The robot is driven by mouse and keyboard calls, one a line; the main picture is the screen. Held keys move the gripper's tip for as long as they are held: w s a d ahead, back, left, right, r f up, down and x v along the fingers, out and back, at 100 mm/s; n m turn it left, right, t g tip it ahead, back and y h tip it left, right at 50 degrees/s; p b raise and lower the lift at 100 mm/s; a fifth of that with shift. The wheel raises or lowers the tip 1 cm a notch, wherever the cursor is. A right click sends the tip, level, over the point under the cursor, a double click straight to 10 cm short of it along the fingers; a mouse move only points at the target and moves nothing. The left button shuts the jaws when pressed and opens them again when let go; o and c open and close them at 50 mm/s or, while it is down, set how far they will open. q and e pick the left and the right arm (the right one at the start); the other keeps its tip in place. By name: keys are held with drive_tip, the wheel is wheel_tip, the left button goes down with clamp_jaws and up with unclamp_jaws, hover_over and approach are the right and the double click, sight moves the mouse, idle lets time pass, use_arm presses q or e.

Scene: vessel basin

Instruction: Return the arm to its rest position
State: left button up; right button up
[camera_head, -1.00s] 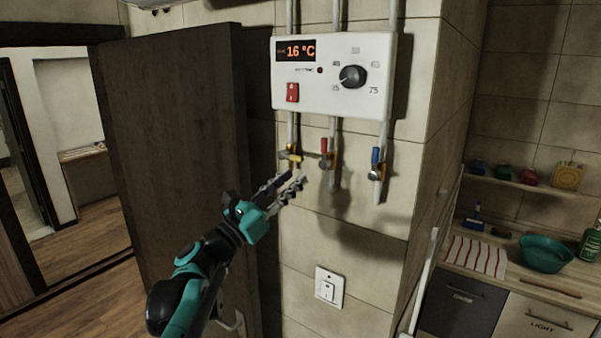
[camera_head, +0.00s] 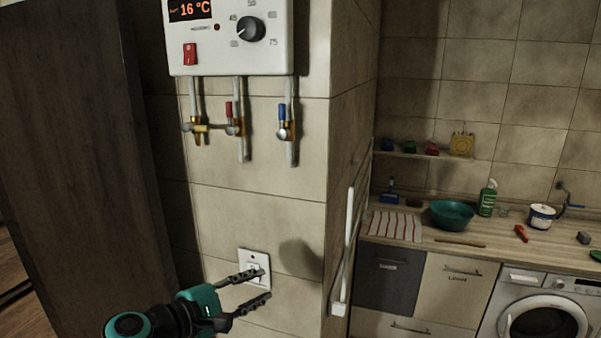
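My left gripper (camera_head: 268,286) is at the lower middle of the head view, its arm coming in from the lower left. Its two dark fingers are spread apart with nothing between them. The fingers are in front of the lower part of a white wall switch (camera_head: 254,264) and overlap it in the picture; I cannot tell whether they touch it. My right gripper is not in view.
A white water heater (camera_head: 225,52) showing 16 °C hangs on the tiled wall, with valves (camera_head: 235,128) below it. A dark door panel (camera_head: 85,150) stands at left.

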use_arm(q)
drive_tip(key=s+f+m+g+y+b, duration=0.2)
drive_tip(key=s+f+m+b, duration=0.15)
drive_tip(key=f, duration=0.75)
drive_tip(key=s+f+m+g+y+b, duration=0.1)
drive_tip(key=s+f+m+y+b, duration=0.3)
drive_tip(key=f, duration=0.6)
drive_tip(key=s+a+f+m+y+b, duration=0.2)
drive_tip(key=s+a+f+m, duration=0.2)
drive_tip(key=f, duration=0.3)
drive_tip(key=s+a+f+m+g+y+b, duration=0.1)
drive_tip(key=s+a+f+m+b, duration=0.2)
drive_tip(key=f, duration=0.4)
drive_tip(key=shift+s+a+f+m+y, duration=0.25)
drive_tip(key=shift+s+a+m+y, duration=0.25)
drive_tip(key=shift+m, duration=0.75)
drive_tip(key=shift+a+g, duration=0.15)
drive_tip(key=shift+g, duration=0.15)
